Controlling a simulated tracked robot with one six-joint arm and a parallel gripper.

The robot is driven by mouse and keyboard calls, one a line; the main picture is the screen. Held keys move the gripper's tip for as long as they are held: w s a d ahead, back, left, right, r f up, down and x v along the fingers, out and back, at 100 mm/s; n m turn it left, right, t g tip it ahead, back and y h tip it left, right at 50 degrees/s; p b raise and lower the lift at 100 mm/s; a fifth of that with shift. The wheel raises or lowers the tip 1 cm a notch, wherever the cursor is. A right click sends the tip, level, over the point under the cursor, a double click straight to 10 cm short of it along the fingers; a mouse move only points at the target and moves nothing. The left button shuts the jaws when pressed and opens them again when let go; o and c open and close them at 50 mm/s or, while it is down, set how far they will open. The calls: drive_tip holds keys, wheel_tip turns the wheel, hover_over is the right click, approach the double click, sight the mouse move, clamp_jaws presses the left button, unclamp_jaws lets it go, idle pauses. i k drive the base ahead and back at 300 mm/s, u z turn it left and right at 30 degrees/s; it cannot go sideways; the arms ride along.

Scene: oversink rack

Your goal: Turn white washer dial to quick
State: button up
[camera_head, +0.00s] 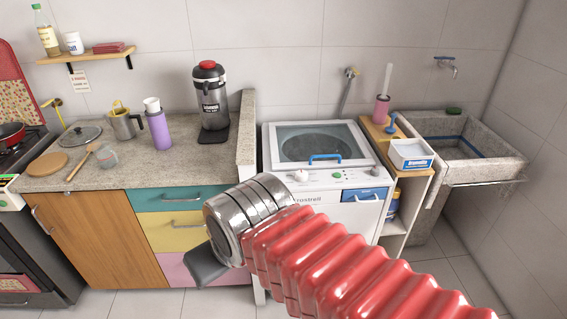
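The white washer (335,218) stands against the back wall, right of the counter. Its lid (320,143) is down, with a dark window and a blue handle (325,157). A round white dial (300,175) sits at the left of the sloped front panel; its pointer and markings are too small to read. My gripper (207,266) is at lower centre-left, in front of the drawers and left of the washer, apart from the dial. Only a dark grey part of it shows beyond the metal wrist; the finger gap is hidden. My red ribbed arm covers the washer's lower front.
The stone counter (105,180) at left holds a purple bottle (160,130), a coffee maker (211,100), a mug and a pot lid. A wooden side shelf (415,185) with a white box (411,154) stands close right of the washer, then a stone sink (500,165).

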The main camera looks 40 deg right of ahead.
sight(301, 175)
drive_tip(key=z, duration=0.2)
drive_tip(key=i, duration=0.75)
drive_tip(key=z, duration=0.55)
drive_tip(key=i, duration=0.4)
drive_tip(key=z, duration=0.3)
